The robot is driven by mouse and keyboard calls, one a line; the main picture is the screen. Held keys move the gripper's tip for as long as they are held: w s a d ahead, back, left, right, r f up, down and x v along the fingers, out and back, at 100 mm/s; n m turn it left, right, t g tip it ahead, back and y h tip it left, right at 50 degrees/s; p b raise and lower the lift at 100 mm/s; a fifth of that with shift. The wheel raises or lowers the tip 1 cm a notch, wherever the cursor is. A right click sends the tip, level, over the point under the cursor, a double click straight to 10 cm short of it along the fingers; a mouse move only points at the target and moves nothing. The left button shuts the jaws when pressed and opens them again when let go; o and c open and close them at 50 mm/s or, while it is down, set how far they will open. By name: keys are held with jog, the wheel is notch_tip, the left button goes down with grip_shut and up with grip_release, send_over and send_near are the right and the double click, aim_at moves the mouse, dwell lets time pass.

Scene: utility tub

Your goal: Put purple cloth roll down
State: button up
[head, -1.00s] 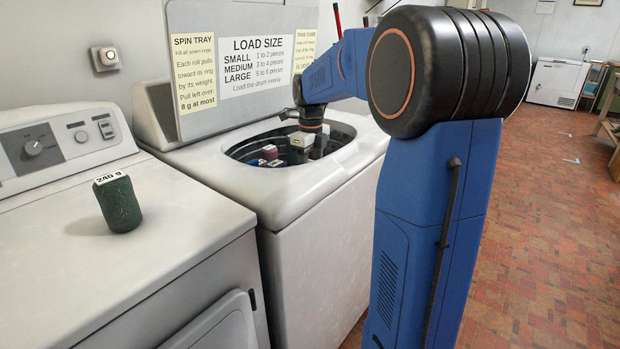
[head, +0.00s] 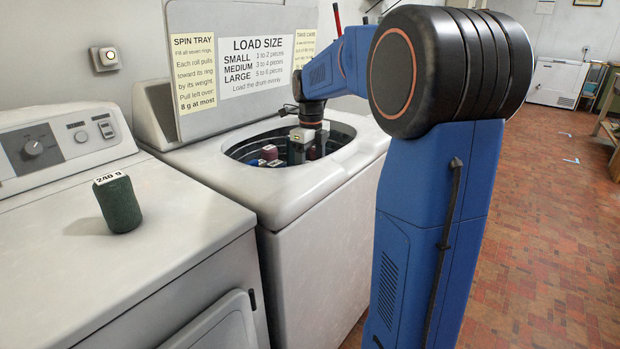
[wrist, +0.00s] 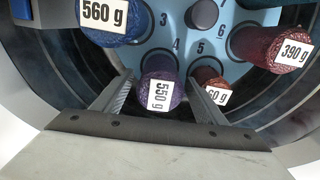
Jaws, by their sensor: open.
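The purple cloth roll (wrist: 160,85), labelled 550 g, stands in the blue tray (wrist: 160,50) inside the washer drum, close to the number 4 in the wrist view. My gripper (wrist: 160,95) is open, with one finger on each side of this roll and a visible gap on both sides. In the head view my gripper (head: 306,150) reaches down into the tub opening. I cannot make out the purple roll clearly there.
A blue 560 g roll (wrist: 112,38), a red 390 g roll (wrist: 272,46) and a small red-brown roll (wrist: 208,78) stand around the purple one. A green 240 g roll (head: 119,204) stands on the left machine.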

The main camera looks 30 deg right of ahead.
notch_tip(320, 180, up, 11)
jog(key=shift+f, duration=0.2)
dwell(0.5)
